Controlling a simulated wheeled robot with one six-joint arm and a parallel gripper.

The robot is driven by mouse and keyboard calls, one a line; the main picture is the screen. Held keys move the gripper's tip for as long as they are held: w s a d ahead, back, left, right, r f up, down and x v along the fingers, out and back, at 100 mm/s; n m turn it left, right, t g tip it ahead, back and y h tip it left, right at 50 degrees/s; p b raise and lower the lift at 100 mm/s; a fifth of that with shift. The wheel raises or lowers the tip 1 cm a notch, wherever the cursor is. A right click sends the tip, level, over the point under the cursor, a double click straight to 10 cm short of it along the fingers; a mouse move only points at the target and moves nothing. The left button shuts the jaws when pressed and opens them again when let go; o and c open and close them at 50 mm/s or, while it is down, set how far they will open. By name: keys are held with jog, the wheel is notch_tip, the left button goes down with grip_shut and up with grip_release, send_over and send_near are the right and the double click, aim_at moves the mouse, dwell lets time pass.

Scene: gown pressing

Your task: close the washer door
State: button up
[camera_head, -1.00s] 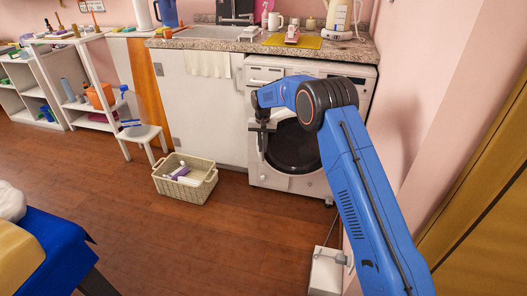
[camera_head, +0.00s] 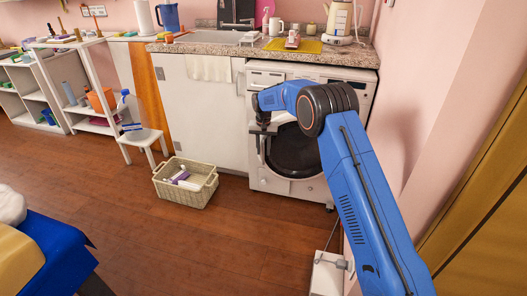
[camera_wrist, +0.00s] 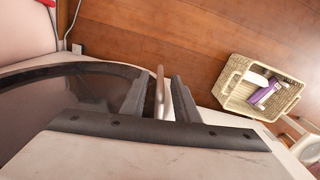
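The white washer (camera_head: 318,188) stands under the right end of the counter. Its round door (camera_head: 296,156) has dark glass and faces the room; I cannot tell for sure whether it is flush or slightly ajar. My gripper (camera_head: 262,146) is at the left edge of the door, partly hidden by my arm. In the wrist view, my gripper's two fingers (camera_wrist: 160,97) are apart, with a thin pale bar (camera_wrist: 160,85) between them. I cannot tell whether they touch it. The dark door glass (camera_wrist: 70,95) fills the left of that view.
A wicker basket (camera_head: 196,199) with bottles sits on the floor left of the washer. A white stool (camera_head: 141,137) and shelves (camera_head: 95,115) stand farther left. The right wall (camera_head: 405,120) is close to my arm.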

notch_tip(320, 180, up, 17)
dwell(0.5)
jog(key=shift+f, duration=0.1)
